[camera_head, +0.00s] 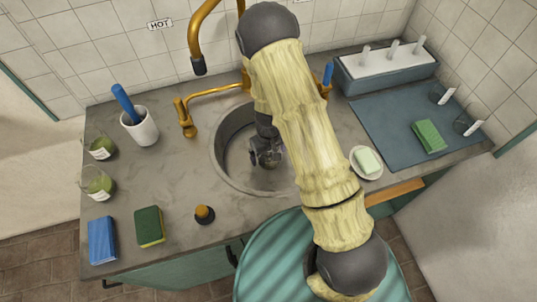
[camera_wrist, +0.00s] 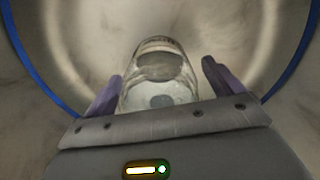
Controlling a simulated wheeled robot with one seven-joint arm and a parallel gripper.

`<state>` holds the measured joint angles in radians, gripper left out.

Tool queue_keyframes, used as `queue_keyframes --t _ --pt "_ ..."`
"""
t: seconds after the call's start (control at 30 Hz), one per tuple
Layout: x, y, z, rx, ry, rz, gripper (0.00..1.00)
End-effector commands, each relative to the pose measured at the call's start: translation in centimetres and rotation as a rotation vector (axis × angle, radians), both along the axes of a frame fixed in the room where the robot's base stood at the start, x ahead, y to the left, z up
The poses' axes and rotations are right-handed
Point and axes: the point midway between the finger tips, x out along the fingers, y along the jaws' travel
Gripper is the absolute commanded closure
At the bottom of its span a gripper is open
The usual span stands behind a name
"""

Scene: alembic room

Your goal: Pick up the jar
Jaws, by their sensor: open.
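A clear glass jar (camera_wrist: 158,72) shows in the wrist view inside a pale round basin. It sits between the two purple-grey fingers of my gripper (camera_wrist: 162,88), with a visible gap at the left and right fingers. The gripper is open. The lower part of the jar is hidden behind the gripper body. In the head view my gripper (camera_head: 266,155) reaches down into the round sink (camera_head: 226,170), and the jar cannot be made out there.
A gold faucet (camera_head: 210,92) stands behind the sink. On the counter are a white cup with a blue-handled brush (camera_head: 140,128), green-filled beakers (camera_head: 97,183), sponges (camera_head: 150,226), a dark-topped stopper (camera_head: 204,214) and a soap dish (camera_head: 366,162). A grey rack (camera_head: 388,70) stands at the back right.

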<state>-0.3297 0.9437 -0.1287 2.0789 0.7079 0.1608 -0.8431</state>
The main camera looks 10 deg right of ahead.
Motion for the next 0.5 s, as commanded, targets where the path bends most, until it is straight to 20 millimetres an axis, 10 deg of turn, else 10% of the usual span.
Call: queue_keyframes --t 0.23,0.5 --pt "-0.01 0.00 0.02 0.000 0.000 0.000 0.08" --pt "-0.01 -0.02 0.03 0.000 0.000 0.000 0.59"
